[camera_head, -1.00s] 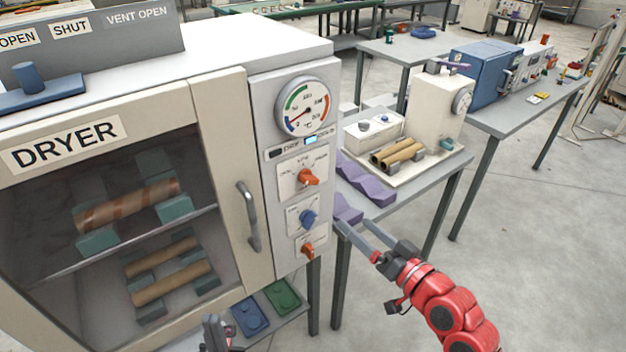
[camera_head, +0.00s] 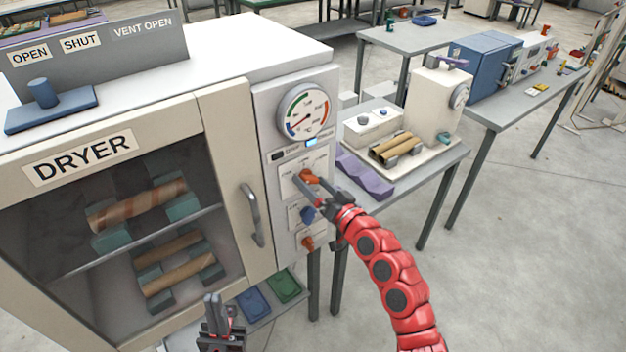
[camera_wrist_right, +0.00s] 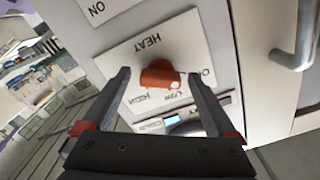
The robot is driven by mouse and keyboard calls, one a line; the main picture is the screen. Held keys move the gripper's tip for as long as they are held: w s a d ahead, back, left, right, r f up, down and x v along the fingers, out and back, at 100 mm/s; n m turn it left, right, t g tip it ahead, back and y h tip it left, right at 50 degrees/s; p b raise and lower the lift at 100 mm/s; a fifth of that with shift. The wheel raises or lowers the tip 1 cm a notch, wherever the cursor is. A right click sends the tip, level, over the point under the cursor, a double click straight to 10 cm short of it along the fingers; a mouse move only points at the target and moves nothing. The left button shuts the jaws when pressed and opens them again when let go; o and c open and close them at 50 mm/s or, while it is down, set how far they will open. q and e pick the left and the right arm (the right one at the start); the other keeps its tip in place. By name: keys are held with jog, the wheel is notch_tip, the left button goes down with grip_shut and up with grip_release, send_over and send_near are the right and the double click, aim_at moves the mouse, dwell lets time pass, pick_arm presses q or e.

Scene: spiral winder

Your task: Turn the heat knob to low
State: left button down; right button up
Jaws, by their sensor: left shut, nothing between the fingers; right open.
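The heat knob (camera_head: 309,179) is the upper orange knob on the dryer's control panel. In the right wrist view the knob (camera_wrist_right: 160,74) sits on a white plate marked HEAT, with OFF, LOW and HIGH around it. A small pale dot shows on its side toward OFF and LOW; its exact setting is hard to tell. My right gripper (camera_head: 310,184) is open in front of the panel. Its fingers (camera_wrist_right: 159,76) stand on either side of the knob, with a gap to each side. My left gripper (camera_head: 212,304) is shut and empty, low in front of the dryer.
A blue knob (camera_head: 308,215) and a lower orange knob (camera_head: 307,243) sit below on the panel. The door handle (camera_head: 251,215) is to their left, the dial gauge (camera_head: 303,112) above. A grey table (camera_head: 425,170) with a cream machine stands to the right.

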jog(key=shift+w+a, duration=0.15)
jog(key=c, duration=1.4)
jog(key=shift+o, duration=0.2)
jog(key=shift+r+m, duration=0.1)
jog(key=shift+m, duration=0.3)
jog(key=m, duration=0.4)
jog(key=shift+m, duration=0.3)
jog(key=m+p, duration=0.1)
jog(key=m, duration=0.2)
jog(key=shift+r+m, duration=0.1)
jog(key=shift+m, duration=0.2)
jog(key=shift+m+p, duration=0.4)
jog(key=shift+m, duration=1.1)
